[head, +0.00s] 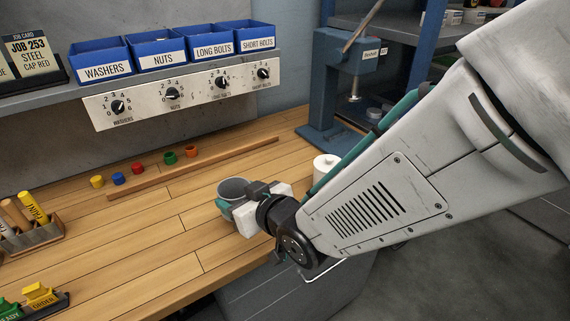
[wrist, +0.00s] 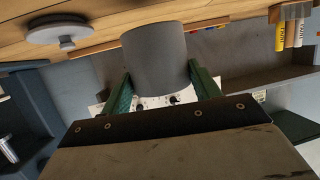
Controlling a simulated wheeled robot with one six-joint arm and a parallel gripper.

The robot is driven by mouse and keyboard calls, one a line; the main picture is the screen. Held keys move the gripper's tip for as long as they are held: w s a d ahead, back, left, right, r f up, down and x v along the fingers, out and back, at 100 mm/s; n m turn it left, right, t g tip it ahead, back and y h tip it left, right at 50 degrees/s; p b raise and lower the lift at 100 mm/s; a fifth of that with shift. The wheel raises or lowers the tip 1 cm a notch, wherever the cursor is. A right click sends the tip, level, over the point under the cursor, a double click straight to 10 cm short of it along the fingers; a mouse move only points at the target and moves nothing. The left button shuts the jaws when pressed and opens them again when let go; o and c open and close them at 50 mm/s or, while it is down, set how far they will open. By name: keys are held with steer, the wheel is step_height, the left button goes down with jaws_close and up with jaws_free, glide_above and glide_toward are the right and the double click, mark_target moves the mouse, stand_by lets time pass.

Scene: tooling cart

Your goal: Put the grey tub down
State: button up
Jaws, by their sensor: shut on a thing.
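The grey tub (head: 234,187) is upright near the right end of the wooden bench, with its open top showing in the head view. My gripper (head: 236,203) is shut on it, with one green finger on each side. In the wrist view, the grey tub (wrist: 155,58) sits between the two green fingers of my gripper (wrist: 162,85). The tub's base is partly hidden in the head view, and I cannot tell whether it touches the bench top (head: 180,235).
A white round container (head: 325,164) stands right of the tub, near a blue press (head: 335,95). A wooden strip (head: 195,167) and several coloured caps (head: 169,158) lie behind. Blue bins (head: 157,53) stand on the shelf above. Bare bench lies left of the tub.

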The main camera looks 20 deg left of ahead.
steer(key=shift+w+a+f, duration=0.1)
steer(key=shift+w+a, duration=0.3)
steer(key=shift+a, duration=0.3)
steer(key=shift+f, duration=1.75)
steer(key=shift+f, duration=0.1)
steer(key=o, duration=1)
steer(key=shift+c, duration=0.2)
